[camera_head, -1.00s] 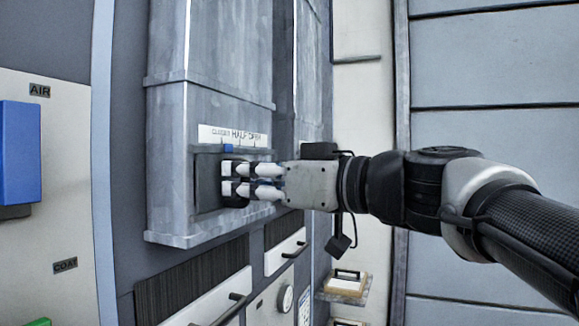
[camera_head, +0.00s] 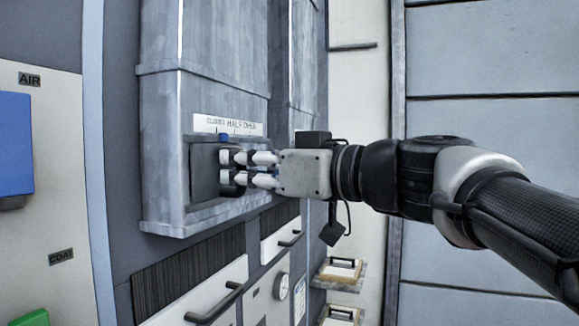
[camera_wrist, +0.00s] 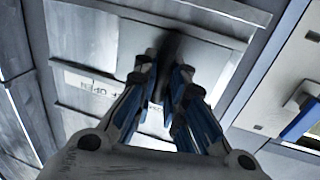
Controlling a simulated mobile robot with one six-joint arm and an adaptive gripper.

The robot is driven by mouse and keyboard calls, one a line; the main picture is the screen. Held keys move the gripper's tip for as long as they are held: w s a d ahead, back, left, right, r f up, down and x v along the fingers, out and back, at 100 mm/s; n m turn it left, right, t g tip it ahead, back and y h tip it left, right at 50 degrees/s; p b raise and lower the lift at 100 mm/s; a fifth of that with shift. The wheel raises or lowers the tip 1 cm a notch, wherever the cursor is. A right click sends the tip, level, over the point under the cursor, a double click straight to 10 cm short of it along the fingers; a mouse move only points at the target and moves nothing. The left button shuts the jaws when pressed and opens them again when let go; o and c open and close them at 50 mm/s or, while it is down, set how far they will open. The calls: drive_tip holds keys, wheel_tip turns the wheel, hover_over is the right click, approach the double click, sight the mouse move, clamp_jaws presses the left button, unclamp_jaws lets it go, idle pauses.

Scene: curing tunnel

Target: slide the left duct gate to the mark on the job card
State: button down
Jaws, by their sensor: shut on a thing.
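The left duct (camera_head: 165,150) is a grey metal box with a slot frame low on its front. A label strip (camera_head: 205,123) above the slot reads CLOSED, HALF, OPEN. A blue pointer (camera_head: 223,138) sits under it, between CLOSED and HALF. The dark gate plate (camera_head: 204,172) shows in the slot. My gripper (camera_head: 233,168) is shut at the gate, on its handle, which the fingers mostly hide. In the wrist view my fingers (camera_wrist: 165,85) reach to a dark, blurred handle, and the label (camera_wrist: 90,85) shows upside down.
A second duct (camera_head: 300,80) stands just right. Below are drawers with black handles (camera_head: 216,303), a round dial (camera_head: 281,287) and a small white card (camera_head: 300,299), too small to read. A blue box (camera_head: 15,145) is on the left panel, with AIR and COAT labels.

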drive_tip(key=w, duration=0.1)
drive_tip(key=w+d, duration=0.1)
drive_tip(key=w, duration=0.2)
drive_tip(key=shift+w+d+b, duration=0.25)
drive_tip(key=shift+d+b, duration=0.05)
drive_tip(key=c, duration=1.9)
unclamp_jaws()
drive_tip(key=shift+a, duration=0.1)
drive_tip(key=v, duration=1.2)
